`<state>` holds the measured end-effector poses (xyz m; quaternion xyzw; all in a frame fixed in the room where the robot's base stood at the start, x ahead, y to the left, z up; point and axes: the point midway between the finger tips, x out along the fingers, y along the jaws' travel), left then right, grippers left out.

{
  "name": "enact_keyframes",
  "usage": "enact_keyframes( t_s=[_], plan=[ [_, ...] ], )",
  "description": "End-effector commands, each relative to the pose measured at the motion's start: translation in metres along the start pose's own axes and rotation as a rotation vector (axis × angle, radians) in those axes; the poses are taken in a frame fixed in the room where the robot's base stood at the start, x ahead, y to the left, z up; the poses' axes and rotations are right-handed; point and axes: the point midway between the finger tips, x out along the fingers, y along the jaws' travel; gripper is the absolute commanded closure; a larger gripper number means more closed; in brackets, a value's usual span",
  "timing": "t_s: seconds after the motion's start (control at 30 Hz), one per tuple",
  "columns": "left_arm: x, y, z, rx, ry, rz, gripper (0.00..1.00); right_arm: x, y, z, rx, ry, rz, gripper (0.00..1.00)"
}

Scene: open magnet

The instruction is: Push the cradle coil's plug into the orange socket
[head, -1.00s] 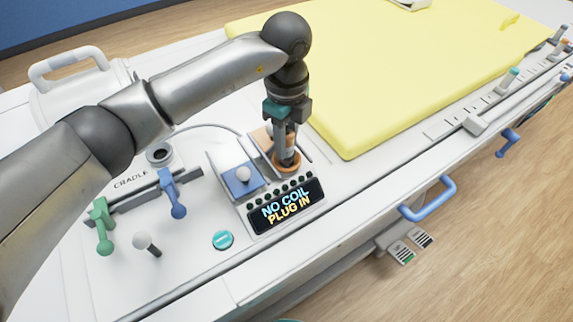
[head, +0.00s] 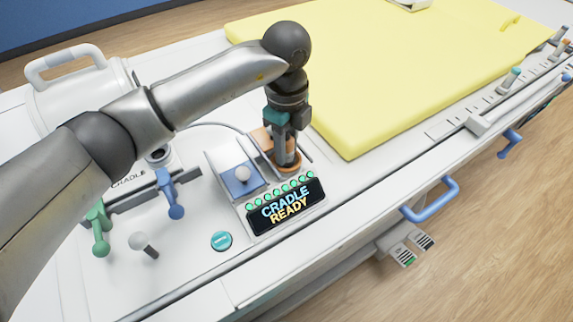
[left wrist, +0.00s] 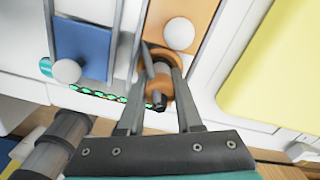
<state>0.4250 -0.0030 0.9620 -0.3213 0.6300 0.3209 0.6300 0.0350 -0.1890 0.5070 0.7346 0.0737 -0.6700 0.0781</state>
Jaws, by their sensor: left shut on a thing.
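My left gripper (head: 286,160) points straight down at the orange socket (head: 288,169) and is shut on the dark grey plug. In the left wrist view the plug (left wrist: 158,84) sits between the two fingers, inside the orange ring of the socket (left wrist: 187,88). How deep it sits is hidden by the fingers. The display (head: 287,206) in front of the socket reads "CRADLE READY", with a row of green lights lit above it. The cradle coil (head: 75,90) is the white piece with a handle at the left, partly behind my arm. My right gripper is not in view.
A blue slide panel with a white knob (head: 242,174) is left of the socket. Green (head: 99,232) and blue levers (head: 172,196), a grey-white lever and a teal button (head: 221,241) are at the front left. A yellow mattress (head: 400,75) lies behind right.

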Motion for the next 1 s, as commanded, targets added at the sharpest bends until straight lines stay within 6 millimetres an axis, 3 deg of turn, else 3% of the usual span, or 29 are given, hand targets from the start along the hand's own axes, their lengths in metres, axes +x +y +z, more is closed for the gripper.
enact_keyframes(
  t_s=[0.23, 0.27, 0.57, 0.83, 1.0],
  plan=[
    [0.000, 0.000, 0.000, 0.000, 0.000, 0.001, 1.00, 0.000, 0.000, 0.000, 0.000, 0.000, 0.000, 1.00],
    [0.000, 0.000, 0.000, 0.000, 0.000, 0.000, 0.64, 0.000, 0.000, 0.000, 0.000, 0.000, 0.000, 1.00],
    [0.000, 0.000, 0.000, 0.000, 0.000, 0.000, 0.31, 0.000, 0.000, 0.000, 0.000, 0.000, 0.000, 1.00],
    [-0.002, 0.000, 0.000, 0.000, 0.000, 0.000, 0.31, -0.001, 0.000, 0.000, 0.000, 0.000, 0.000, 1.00],
    [-0.020, -0.001, 0.000, 0.001, -0.001, -0.002, 0.31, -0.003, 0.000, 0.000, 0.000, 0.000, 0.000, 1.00]
  ],
)
